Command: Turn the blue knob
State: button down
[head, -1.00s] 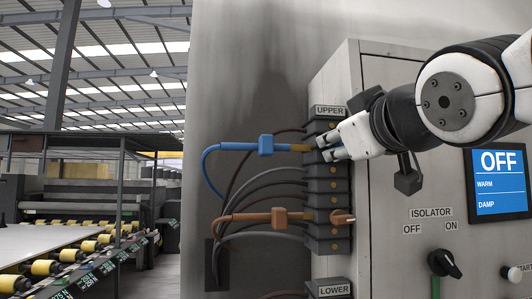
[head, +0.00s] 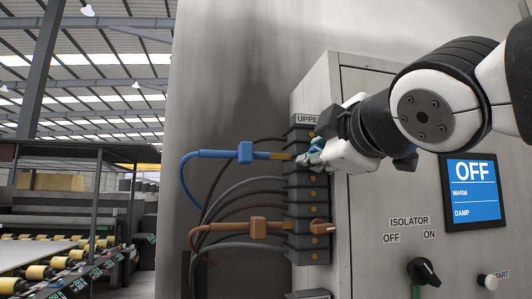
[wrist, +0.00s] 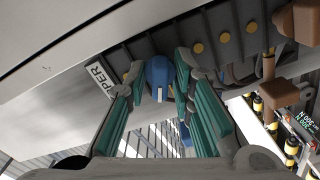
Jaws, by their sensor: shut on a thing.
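The blue knob (wrist: 158,74) sits between my two fingertips in the wrist view, with a pale mark on its face. My gripper (wrist: 157,75) is shut on it, one teal-padded finger on each side. In the head view my gripper (head: 312,156) is at the upper part of the dark terminal column (head: 303,193), just under the UPPER label. There the fingers largely hide the knob. A blue cable connector (head: 245,153) with a yellowish tip enters the column from the left at the same height.
Lower on the column are an orange-brown knob (head: 322,228) and a brown connector (head: 258,228). Grey and brown cables loop at the left. The cabinet carries a screen (head: 474,190) reading OFF, WARM, DAMP, and a black isolator switch (head: 424,271).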

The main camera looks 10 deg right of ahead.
dwell(0.3)
jog(key=c, duration=1.7)
grip_release()
jog(key=shift+a, duration=0.1)
jog(key=shift+o, duration=0.2)
jog(key=s, duration=1.2)
